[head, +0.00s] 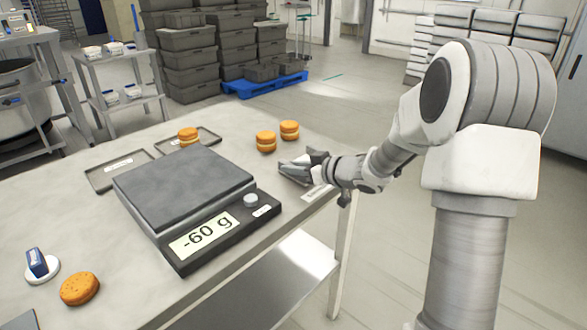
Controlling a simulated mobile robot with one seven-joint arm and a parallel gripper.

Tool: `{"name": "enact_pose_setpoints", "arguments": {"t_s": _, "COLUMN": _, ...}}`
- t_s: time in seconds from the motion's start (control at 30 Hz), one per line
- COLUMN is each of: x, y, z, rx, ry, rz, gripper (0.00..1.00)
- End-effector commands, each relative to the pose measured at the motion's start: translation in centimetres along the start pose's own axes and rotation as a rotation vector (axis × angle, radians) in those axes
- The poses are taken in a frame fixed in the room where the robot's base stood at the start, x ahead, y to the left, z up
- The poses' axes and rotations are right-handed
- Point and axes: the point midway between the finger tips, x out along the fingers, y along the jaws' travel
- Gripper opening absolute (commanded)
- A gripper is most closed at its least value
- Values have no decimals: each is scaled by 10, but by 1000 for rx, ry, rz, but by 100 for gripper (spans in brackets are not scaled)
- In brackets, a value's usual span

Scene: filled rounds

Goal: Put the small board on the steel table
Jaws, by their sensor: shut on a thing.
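My gripper (293,170) is low over the right end of the steel table (290,215), right of the scale. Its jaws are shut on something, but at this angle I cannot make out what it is. Two flat grey boards or trays with white labels lie behind the scale, one at the left (103,176) and one further back (207,137). I cannot tell from the labels whether either is the small board. An orange filled round (188,134) is at the back tray.
The scale (185,185) has a bare plate and reads -60 g. Two filled rounds (266,141) (289,130) stand behind my gripper. A single round (79,289) and a blue-handled tool (38,264) lie front left. Grey crates (188,64) stand beyond the table.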

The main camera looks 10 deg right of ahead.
Motion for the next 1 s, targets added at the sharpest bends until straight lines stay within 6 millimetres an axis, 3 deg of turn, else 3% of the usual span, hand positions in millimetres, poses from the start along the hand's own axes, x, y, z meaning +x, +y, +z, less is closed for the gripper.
{"name": "enact_pose_setpoints", "arguments": {"t_s": 0.1, "x": 1, "y": 0, "z": 4, "rx": 0, "ry": 0, "rz": 0, "gripper": 0}}
{"name": "enact_pose_setpoints", "arguments": {"t_s": 0.13, "x": 1, "y": 0, "z": 3, "rx": 0, "ry": 0, "rz": 0, "gripper": 27}}
{"name": "enact_pose_setpoints", "arguments": {"t_s": 0.27, "x": 1, "y": 0, "z": 3, "rx": 0, "ry": 0, "rz": 0, "gripper": 50}}
{"name": "enact_pose_setpoints", "arguments": {"t_s": 0.63, "x": -1, "y": 0, "z": -2, "rx": -1, "ry": 1, "rz": 1, "gripper": 52}}
{"name": "enact_pose_setpoints", "arguments": {"t_s": 0.77, "x": -20, "y": 1, "z": -3, "rx": 1, "ry": 0, "rz": 3, "gripper": 52}}
{"name": "enact_pose_setpoints", "arguments": {"t_s": 1.0, "x": -72, "y": 1, "z": -4, "rx": 1, "ry": 0, "rz": 4, "gripper": 52}}
